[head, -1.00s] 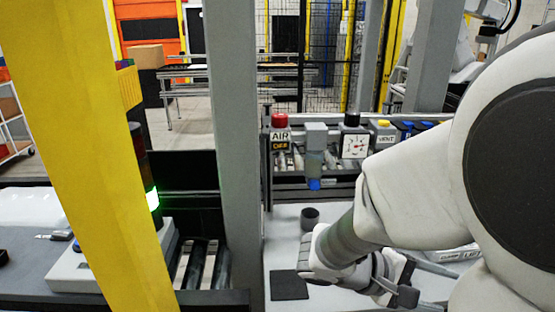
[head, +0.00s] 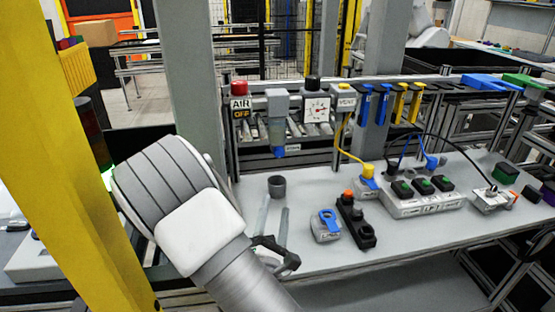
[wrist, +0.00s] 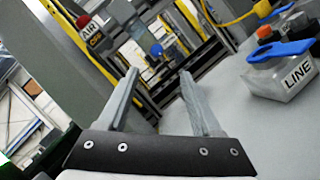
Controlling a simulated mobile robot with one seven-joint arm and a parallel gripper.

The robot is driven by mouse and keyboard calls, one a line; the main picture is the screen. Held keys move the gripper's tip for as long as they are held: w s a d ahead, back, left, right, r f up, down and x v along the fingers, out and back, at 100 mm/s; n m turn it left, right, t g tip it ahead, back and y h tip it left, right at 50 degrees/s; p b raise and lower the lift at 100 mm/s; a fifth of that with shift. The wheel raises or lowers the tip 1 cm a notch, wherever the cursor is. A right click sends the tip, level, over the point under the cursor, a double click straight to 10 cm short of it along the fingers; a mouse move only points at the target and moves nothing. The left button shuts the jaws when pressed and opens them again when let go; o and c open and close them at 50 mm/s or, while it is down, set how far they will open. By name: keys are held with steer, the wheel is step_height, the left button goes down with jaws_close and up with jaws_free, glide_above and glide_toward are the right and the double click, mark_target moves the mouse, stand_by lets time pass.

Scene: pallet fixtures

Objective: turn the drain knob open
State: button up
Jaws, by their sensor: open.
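The drain knob (head: 278,152) looks to be the small blue piece under a grey unit with a clear bowl (head: 277,110), hung on the back rail. In the wrist view a blue piece (wrist: 157,49), likely the same knob, shows beyond and between the fingertips. My gripper (head: 274,206) is open and empty over the table's left part, in front of and below the knob, apart from it. Its two grey fingers (wrist: 158,75) point towards the rail. I cannot tell how the knob is turned.
A red AIR knob (head: 239,88) and a gauge (head: 317,109) flank the unit. A dark cup (head: 276,187) stands on the table below. Right of my gripper are a LINE valve with blue handle (head: 326,222) and a black block (head: 356,225). A grey post (head: 197,80) rises at left.

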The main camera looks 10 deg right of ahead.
steer(key=y+p, duration=0.1)
steer(key=p, duration=0.3)
glide_toward(279, 155)
steer(key=shift+n, duration=0.3)
steer(key=x, duration=0.8)
steer(key=shift+w+d+r, duration=0.1)
steer(key=shift+w+d, duration=0.05)
steer(key=shift+w, duration=0.2)
steer(key=shift+c, duration=0.3)
jaws_close()
